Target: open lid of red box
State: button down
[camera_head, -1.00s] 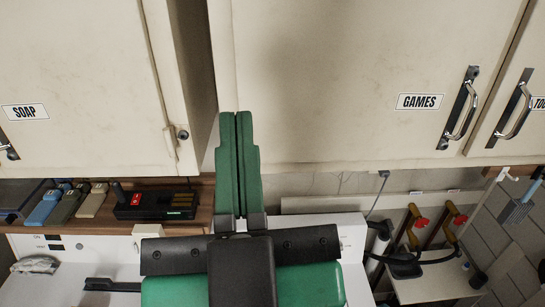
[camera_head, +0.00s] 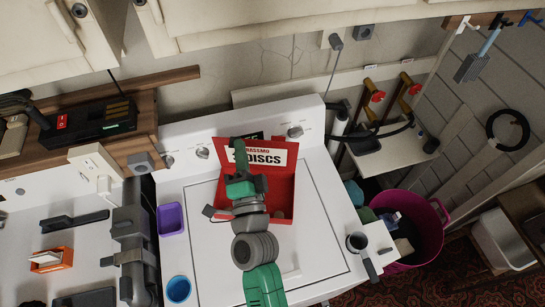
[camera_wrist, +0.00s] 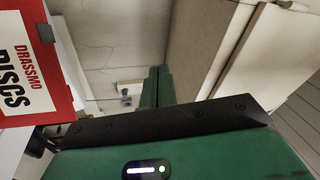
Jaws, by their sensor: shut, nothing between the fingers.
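The red box (camera_head: 284,200) sits on the white machine's top in the head view. Its lid with the white "DRASSMO DISCS" label (camera_head: 266,154) stands raised at the back. The label side also shows at the left edge of the wrist view (camera_wrist: 22,72). My green gripper (camera_head: 240,148) is shut and empty, in front of the lid's left part in the head view. Its fingers (camera_wrist: 155,88) point away to the right of the lid in the wrist view. My arm hides part of the box's inside. I cannot tell whether the fingers touch the lid.
A purple container (camera_head: 171,218) and a blue cup (camera_head: 178,289) stand left of the box. A dark-handled pot (camera_head: 358,242) is at the machine's right corner. A magenta bin (camera_head: 428,228) stands beyond it. Cabinets (camera_head: 225,25) hang above the back wall.

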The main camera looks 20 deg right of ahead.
aim_at(279, 145)
jog(key=s+d+f+m+g+h+b, duration=0.1)
jog(key=s+d+f+m+g+h, duration=0.15)
jog(key=f, duration=0.75)
jog(key=s+d+f+m+g+h, duration=0.2)
jog(key=d+f+m, duration=0.2)
jog(key=f, duration=0.5)
jog(key=shift+t, duration=0.25)
jog(key=b+x, duration=0.4)
jog(key=x, duration=1)
jog(key=shift+a, duration=0.15)
